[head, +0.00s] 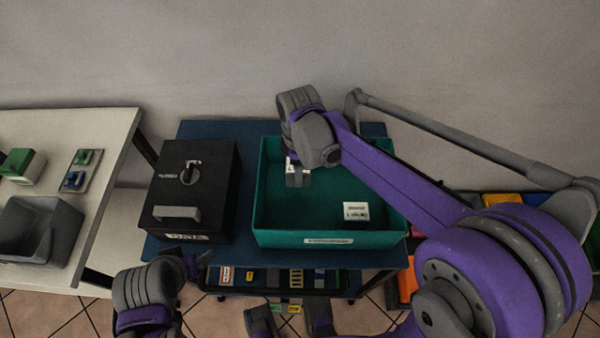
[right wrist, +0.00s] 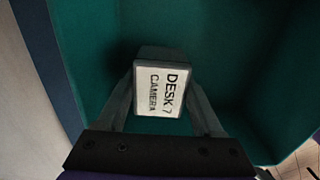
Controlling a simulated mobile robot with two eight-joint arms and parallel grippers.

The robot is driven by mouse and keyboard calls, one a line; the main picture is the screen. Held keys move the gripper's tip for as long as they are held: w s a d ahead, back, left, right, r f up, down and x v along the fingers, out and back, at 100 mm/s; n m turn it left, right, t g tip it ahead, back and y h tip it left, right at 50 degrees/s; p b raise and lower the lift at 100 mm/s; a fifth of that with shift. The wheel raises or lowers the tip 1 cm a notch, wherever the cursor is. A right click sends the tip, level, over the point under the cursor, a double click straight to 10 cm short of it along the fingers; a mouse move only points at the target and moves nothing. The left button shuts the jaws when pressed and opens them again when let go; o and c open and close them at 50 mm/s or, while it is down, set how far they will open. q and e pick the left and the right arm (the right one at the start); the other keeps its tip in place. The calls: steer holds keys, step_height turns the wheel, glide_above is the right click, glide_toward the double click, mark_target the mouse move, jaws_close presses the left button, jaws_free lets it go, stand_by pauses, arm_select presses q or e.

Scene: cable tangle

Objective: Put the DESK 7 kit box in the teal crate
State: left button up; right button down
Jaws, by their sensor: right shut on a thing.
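The DESK 7 kit box (right wrist: 162,88) is a small grey box whose white label reads DESK 7 CAMERA in the right wrist view. My right gripper (head: 298,176) is shut on it, with a finger on each side. The teal crate (head: 328,239) stands on the blue table. The gripper and box are over the crate's open top, towards its back left; the crate's teal walls (right wrist: 90,55) surround the box in the right wrist view. I cannot tell whether the box touches the crate floor. My left gripper (head: 194,266) is low at the front left, its fingers unclear.
A black box marked DATA (head: 187,237) stands just left of the crate. A white label or card (head: 356,211) shows inside the crate at right. A pale table (head: 110,130) at left holds a grey bin (head: 40,230). The crate's middle looks clear.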

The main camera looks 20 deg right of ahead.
arm_select(q)
steer(key=shift+f, duration=0.15)
arm_select(e)
steer(key=shift+f, duration=1.25)
arm_select(q)
steer(key=shift+f, duration=0.1)
arm_select(e)
steer(key=shift+c, duration=0.2)
jaws_free()
steer(key=shift+f, duration=0.1)
steer(key=shift+r, duration=0.2)
arm_select(q)
steer(key=shift+w+r+p, duration=0.1)
steer(key=shift+r+p, duration=0.45)
steer(key=shift+r, duration=0.25)
arm_select(e)
step_height(320, 180, up, 12)
steer(key=shift+f, duration=0.1)
